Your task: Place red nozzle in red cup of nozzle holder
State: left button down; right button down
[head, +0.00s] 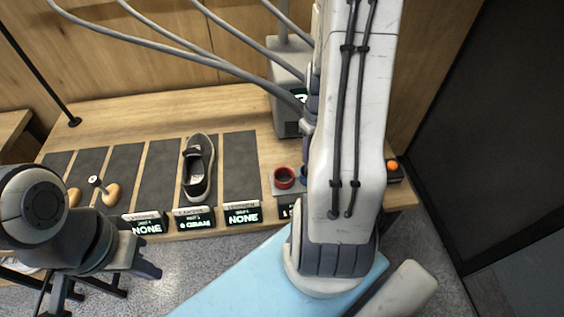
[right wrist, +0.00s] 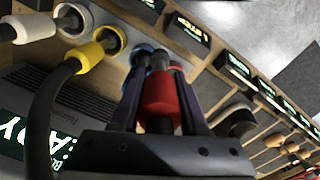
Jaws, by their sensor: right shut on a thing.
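The red nozzle (right wrist: 160,97) is held between the two fingers of my right gripper (right wrist: 160,118), pointing away from the wrist camera. In the right wrist view a blue cup (right wrist: 139,56) and a small part of the red cup (right wrist: 176,69) show just beyond it, the red cup mostly hidden by the nozzle and finger. I cannot tell whether the nozzle touches the cup. In the head view the red cup (head: 284,177) looks empty, beside the blue cup (head: 304,175), which my right arm partly covers. My right gripper is hidden there. My left gripper (head: 108,280) is open and empty at the lower left.
A yellow nozzle (right wrist: 84,58) and a white nozzle (right wrist: 35,28) sit at their holder cups. Grey hoses (head: 160,42) hang over the table. A dark shoe (head: 198,167) lies on a mat and a wooden-handled brush (head: 110,191) further left. Signs line the table's front edge.

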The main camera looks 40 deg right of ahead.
jog(key=w+a+f+p, duration=0.3)
jog(key=w+f, duration=0.5)
jog(key=f, duration=0.1)
jog(key=shift+a, duration=0.2)
jog(key=shift+f, duration=0.15)
jog(key=shift+c, duration=2.1)
grip_release()
